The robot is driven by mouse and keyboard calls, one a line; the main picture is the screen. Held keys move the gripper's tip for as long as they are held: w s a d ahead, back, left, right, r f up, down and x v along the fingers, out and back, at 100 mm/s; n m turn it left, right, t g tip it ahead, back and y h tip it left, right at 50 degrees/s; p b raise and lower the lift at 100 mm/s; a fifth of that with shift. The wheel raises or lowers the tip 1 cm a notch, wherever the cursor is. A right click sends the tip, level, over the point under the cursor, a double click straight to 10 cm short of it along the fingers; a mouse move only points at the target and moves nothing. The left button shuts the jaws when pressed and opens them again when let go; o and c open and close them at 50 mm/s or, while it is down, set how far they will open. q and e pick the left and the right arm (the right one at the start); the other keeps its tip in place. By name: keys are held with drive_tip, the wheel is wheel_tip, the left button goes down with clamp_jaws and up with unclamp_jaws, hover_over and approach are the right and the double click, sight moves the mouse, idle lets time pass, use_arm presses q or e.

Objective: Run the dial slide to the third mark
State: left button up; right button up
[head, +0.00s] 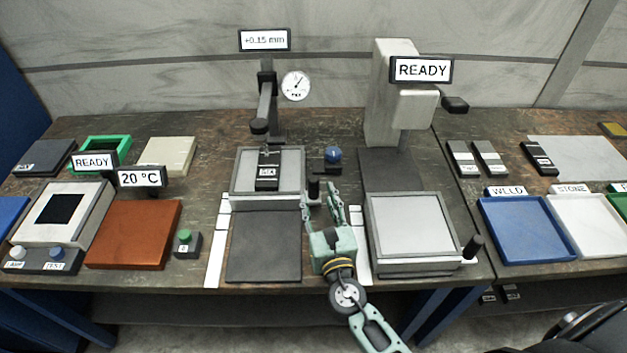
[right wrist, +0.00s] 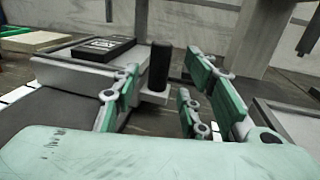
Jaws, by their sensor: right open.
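The dial slide is a grey framed stage (head: 240,182) carrying a black labelled block (head: 267,176). It sits at the far end of a dark track plate (head: 263,245), with white marked strips (head: 215,245) along the sides. A black upright handle (head: 314,188) stands at its right side; the handle (right wrist: 160,66) also shows in the right wrist view. My right gripper (head: 323,198) is open near the handle. In the right wrist view the handle appears between the open fingers, beyond them, with no visible contact. My left gripper is out of view.
A dial gauge (head: 295,86) hangs on a stand behind the slide, under a sign reading +0.15 mm (head: 264,40). A blue knob (head: 333,154) is behind the handle. A second grey stage (head: 411,224) with a black handle (head: 473,246) stands close on the right.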

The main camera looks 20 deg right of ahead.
sight(314, 191)
drive_tip(key=w, duration=0.2)
drive_tip(key=shift+w+r, duration=0.2)
drive_tip(key=shift+w, duration=0.15)
drive_tip(key=shift+w+d+f, duration=0.15)
drive_tip(key=shift+w+f, duration=0.05)
drive_tip(key=shift+w, duration=1.1)
drive_tip(key=c, duration=0.7)
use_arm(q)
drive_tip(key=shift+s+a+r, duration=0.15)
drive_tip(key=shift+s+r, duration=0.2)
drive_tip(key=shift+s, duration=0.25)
use_arm(e)
clamp_jaws()
